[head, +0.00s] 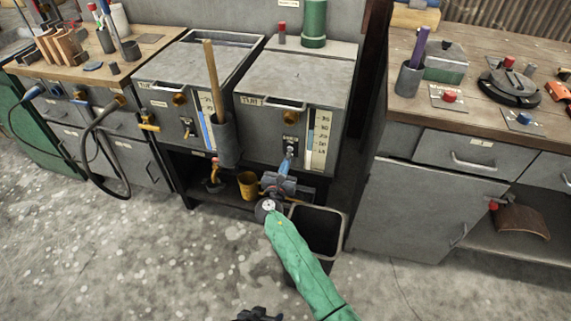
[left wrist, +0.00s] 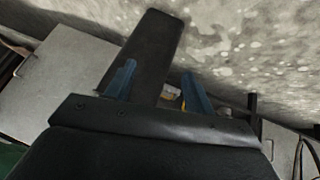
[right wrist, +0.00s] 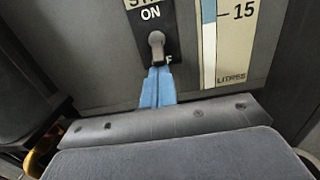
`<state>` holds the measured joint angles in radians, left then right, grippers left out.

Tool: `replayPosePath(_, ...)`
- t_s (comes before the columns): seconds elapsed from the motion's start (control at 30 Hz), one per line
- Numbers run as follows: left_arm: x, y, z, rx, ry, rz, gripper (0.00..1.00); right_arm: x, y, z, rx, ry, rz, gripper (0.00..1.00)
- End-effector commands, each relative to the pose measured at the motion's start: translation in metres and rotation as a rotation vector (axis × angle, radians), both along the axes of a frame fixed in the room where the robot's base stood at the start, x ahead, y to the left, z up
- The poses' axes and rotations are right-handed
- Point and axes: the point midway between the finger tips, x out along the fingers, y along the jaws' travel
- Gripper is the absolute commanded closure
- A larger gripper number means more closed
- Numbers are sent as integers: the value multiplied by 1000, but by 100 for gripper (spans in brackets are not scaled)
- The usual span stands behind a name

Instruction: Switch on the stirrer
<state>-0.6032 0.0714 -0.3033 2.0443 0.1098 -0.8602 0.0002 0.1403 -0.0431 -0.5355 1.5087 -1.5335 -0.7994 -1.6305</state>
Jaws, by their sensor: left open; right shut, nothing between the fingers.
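The stirrer switch (head: 290,146) is on the front of the right grey tank (head: 262,133). In the right wrist view its dark lever (right wrist: 157,46) is on a black plate (right wrist: 168,14) reading ON above, with a partly covered F below. I cannot tell which position the lever is in. My right gripper (right wrist: 158,70) is shut and empty, its blue fingertips just under the lever; contact is unclear. It also shows in the head view (head: 288,158). My left gripper (left wrist: 158,82) is open and empty, low over the floor; part of it shows at the head view's bottom edge (head: 258,314).
A level gauge (head: 319,137) is right of the switch. A grey holder (head: 224,143) with a wooden stick is left of it. A second tank (head: 165,95), with its own switch (head: 187,127), stands further left.

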Motion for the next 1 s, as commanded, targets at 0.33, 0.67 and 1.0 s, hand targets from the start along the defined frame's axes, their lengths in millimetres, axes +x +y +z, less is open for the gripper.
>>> replayPosePath(0.33, 1, 1, 42, 5, 32, -13, 46, -1, 0, 3, 5, 20, 0, 100)
replayPosePath(0.67, -1, 3, 82, 13, 65, -27, 46, -1, 0, 4, 11, 41, 0, 100)
replayPosePath(1.0, -6, 7, 121, 21, 98, -40, 46, -2, 1, 5, 16, 61, 0, 100)
